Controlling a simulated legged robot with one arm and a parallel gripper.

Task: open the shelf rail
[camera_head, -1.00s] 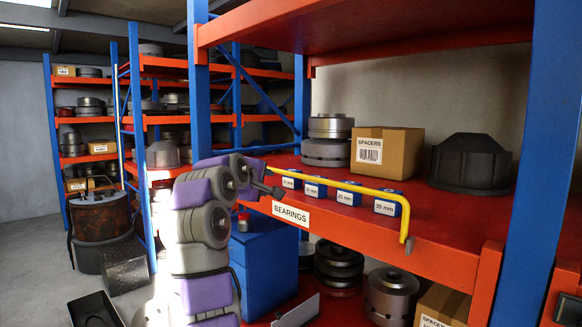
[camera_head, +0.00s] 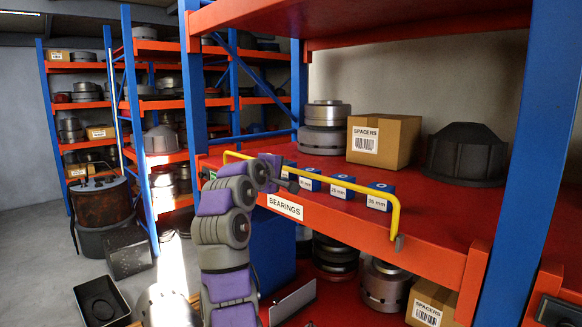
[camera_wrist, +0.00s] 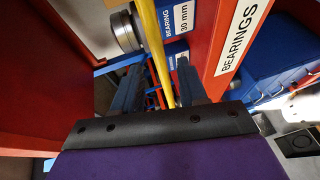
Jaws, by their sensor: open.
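The yellow shelf rail (camera_head: 345,183) runs along the front edge of the red shelf, with its right end bent down to a grey bracket. It is still across the shelf front, before the blue bearing boxes (camera_head: 341,188). My gripper (camera_head: 290,186) is at the rail's left-middle part, near the bearing boxes. In the wrist view, my gripper (camera_wrist: 160,68) is open and the yellow rail (camera_wrist: 155,45) passes between its two fingers. I cannot tell whether either finger touches the rail. A blue bearing box marked 30 mm (camera_wrist: 180,18) sits just beyond.
The shelf edge bears a BEARINGS label (camera_head: 285,206). A SPACERS carton (camera_head: 384,142), metal rotor parts (camera_head: 324,127) and a dark domed housing (camera_head: 467,154) stand behind. A blue upright (camera_head: 538,150) rises at right. Open floor lies at left, with a black tray (camera_head: 100,303).

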